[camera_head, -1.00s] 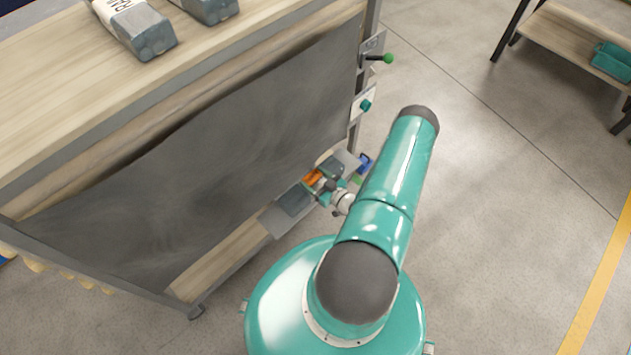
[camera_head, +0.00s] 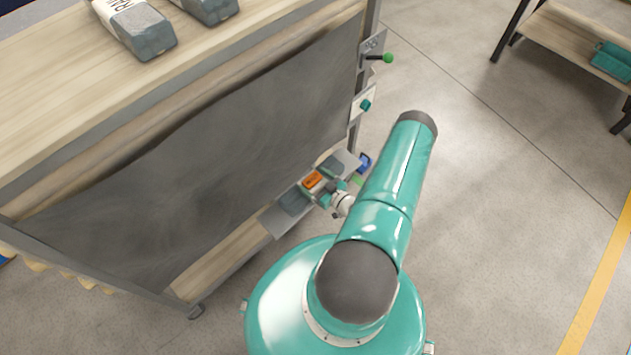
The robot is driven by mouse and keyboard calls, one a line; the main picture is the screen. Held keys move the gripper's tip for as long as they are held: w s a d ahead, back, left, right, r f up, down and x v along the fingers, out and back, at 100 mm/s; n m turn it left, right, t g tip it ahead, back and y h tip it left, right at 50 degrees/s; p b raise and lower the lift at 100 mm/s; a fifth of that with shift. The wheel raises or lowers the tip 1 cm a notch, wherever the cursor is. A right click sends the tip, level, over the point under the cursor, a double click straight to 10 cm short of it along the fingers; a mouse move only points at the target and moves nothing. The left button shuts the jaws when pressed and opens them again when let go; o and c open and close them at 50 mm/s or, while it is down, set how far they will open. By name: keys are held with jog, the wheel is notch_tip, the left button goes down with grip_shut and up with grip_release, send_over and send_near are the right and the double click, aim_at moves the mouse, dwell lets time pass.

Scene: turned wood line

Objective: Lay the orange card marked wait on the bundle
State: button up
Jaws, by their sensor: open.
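The orange card (camera_head: 313,179) lies flat at the low shelf by the rack's right end, on top of what looks like a small pale bundle; its marking is too small to read. My gripper (camera_head: 327,192) is just to the right of and below the card, open, with a small visible gap from it. The gripper's fingers are small in view and partly merge with my wrist. Most of the bundle under the card is hidden.
A grey tray (camera_head: 276,222) with dark pads runs along the low shelf. A grey sheet (camera_head: 200,150) hangs over the rack's side. A green-knobbed lever (camera_head: 387,58) and a teal knob (camera_head: 365,105) stick out at the right post. A blue item (camera_head: 364,162) sits near the shelf's end.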

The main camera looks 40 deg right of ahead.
jog(key=s+r, duration=0.1)
jog(key=s, duration=1)
jog(key=shift+s+d+r, duration=0.15)
jog(key=shift+s+r, duration=0.2)
jog(key=shift+s, duration=0.05)
jog(key=shift+s, duration=0.15)
